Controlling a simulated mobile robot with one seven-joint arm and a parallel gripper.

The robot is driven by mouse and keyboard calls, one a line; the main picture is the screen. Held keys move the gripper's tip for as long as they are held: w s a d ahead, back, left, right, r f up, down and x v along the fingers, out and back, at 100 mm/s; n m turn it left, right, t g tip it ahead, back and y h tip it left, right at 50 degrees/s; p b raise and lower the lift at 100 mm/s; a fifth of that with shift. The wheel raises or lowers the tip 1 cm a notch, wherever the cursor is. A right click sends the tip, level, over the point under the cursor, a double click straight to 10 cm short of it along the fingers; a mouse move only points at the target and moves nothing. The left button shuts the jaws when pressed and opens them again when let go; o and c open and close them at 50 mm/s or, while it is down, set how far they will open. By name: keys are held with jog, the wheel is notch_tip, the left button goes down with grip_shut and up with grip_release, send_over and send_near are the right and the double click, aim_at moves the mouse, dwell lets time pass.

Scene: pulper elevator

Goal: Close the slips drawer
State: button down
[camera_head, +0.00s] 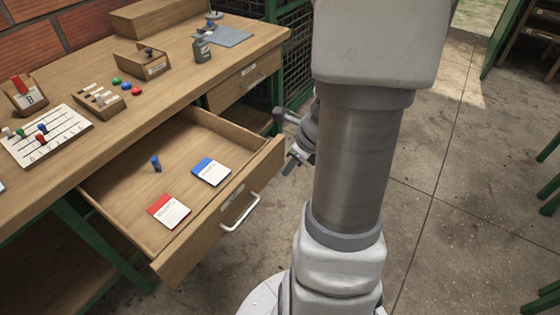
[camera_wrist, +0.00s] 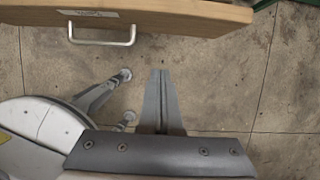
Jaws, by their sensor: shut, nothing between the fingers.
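The slips drawer (camera_head: 186,178) is pulled out of the wooden bench in the head view. A red-and-white slip (camera_head: 169,211), a blue-and-white slip (camera_head: 211,172) and a small blue peg (camera_head: 156,163) are inside it. Its front bears a white handle (camera_head: 240,212). In the wrist view the drawer front (camera_wrist: 170,15) crosses the top, with the handle (camera_wrist: 100,40) at upper left. My gripper (camera_wrist: 161,72) is shut and empty, over the floor, apart from the handle and to its right.
A second drawer (camera_head: 245,80) beside it looks shut. Bare floor (camera_head: 440,180) lies to the right.

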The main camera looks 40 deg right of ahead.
jog(key=shift+w+a+f+b, duration=0.4)
jog(key=shift+w+f+b, duration=0.2)
jog(key=shift+w+f, duration=0.5)
jog(key=shift+w+a+f+b, duration=0.35)
jog(key=shift+w+f+b, duration=0.25)
jog(key=shift+w+f, duration=0.55)
jog(key=shift+w+a+f+b, duration=0.4)
jog(key=shift+w+f+b, duration=0.2)
jog(key=shift+w+f, duration=0.5)
jog(key=shift+s, duration=0.1)
